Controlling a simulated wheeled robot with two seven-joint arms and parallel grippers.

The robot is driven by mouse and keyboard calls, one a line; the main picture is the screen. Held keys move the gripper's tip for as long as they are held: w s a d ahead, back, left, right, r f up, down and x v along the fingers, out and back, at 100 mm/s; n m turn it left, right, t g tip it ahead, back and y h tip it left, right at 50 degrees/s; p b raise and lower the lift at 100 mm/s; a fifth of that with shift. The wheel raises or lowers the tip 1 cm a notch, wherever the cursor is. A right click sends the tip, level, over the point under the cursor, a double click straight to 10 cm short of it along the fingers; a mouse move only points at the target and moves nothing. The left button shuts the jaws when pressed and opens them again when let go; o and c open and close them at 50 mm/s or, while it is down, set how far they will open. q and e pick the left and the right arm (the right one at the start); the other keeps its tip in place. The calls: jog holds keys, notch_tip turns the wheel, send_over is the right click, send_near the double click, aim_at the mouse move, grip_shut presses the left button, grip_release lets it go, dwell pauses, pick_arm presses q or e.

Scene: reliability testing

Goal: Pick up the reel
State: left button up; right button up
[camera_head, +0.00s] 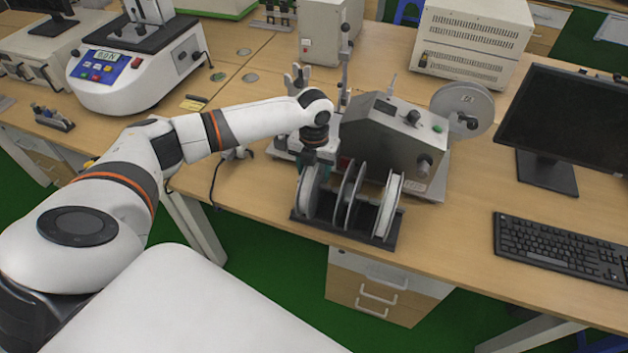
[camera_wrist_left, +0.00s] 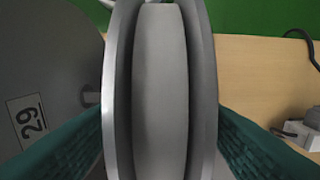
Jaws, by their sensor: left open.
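Several grey-white reels stand upright in a black rack (camera_head: 345,235) near the table's front edge. The leftmost reel (camera_head: 309,192) is directly below my left gripper (camera_head: 314,158). In the left wrist view this reel (camera_wrist_left: 160,90) fills the middle, with its pale hub between two grey flanges. The green finger pads of my left gripper (camera_wrist_left: 160,150) are open on either side of it; whether they touch the flanges I cannot tell. A neighbouring reel (camera_wrist_left: 45,80) marked 29 shows at the left. The middle reel (camera_head: 349,195) and right reel (camera_head: 388,207) stand apart. My right gripper is out of view.
A grey machine (camera_head: 390,135) with a mounted disc (camera_head: 463,110) stands close behind the rack. A monitor (camera_head: 565,120) and keyboard (camera_head: 560,250) are to the right. A white instrument (camera_head: 135,80) stands at the back left. The wooden table (camera_head: 455,235) is bare between rack and keyboard.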

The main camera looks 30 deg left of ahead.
pick_arm(q)
jog(key=c, duration=0.4)
grip_shut()
jog(key=shift+r, duration=0.1)
jog(key=shift+r, duration=0.25)
notch_tip(320, 180, up, 10)
jog(key=shift+f+b, duration=0.25)
jog(key=shift+b, duration=0.6)
